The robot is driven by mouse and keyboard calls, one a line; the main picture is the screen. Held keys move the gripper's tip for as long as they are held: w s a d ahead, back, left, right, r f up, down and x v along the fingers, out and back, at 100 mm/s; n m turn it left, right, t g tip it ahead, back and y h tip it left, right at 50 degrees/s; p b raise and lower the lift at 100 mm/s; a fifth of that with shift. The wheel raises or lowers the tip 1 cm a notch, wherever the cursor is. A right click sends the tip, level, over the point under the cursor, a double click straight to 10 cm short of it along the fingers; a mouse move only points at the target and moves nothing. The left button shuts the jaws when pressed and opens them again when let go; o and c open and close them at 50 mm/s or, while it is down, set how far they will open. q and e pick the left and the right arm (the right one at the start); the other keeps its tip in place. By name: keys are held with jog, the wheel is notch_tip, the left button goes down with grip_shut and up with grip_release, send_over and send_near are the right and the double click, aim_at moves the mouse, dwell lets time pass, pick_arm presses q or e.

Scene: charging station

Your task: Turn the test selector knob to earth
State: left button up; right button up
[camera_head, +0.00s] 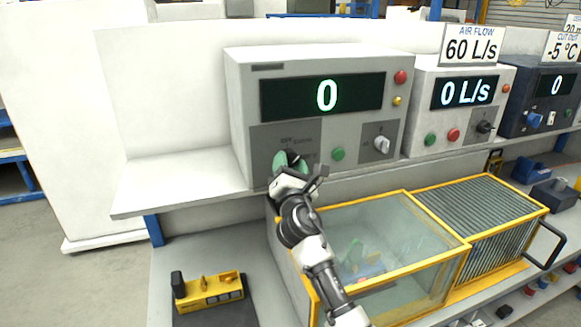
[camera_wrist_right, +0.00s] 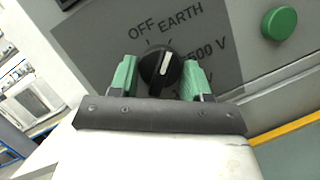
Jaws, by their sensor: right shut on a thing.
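The test selector knob (camera_wrist_right: 161,66) is round and black with a white pointer line, on a dark grey panel. OFF, EARTH, 500 V and a partly hidden V label are printed around it. The white line points up and slightly right, toward the EARTH side. My right gripper (camera_wrist_right: 160,78) has its green fingers on either side of the knob, shut on it. In the head view my right gripper (camera_head: 290,164) reaches the lower left of the grey tester (camera_head: 243,100) and mostly hides the knob. My left gripper is not in view.
The tester's display (camera_head: 322,96) reads 0. A green button (camera_head: 338,154) and another selector (camera_head: 382,145) sit right of my gripper. A yellow-framed glass box (camera_head: 400,240) stands below, and a yellow device (camera_head: 208,291) lies at lower left.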

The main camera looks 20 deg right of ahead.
jog(key=shift+m+h, duration=0.3)
jog(key=shift+m, duration=0.4)
jog(key=o, duration=0.9)
jog(key=b+v, duration=0.1)
jog(key=v, duration=0.9)
jog(key=shift+s+a+b, duration=0.15)
jog(key=shift+s+b, duration=0.25)
jog(key=shift+s, duration=0.05)
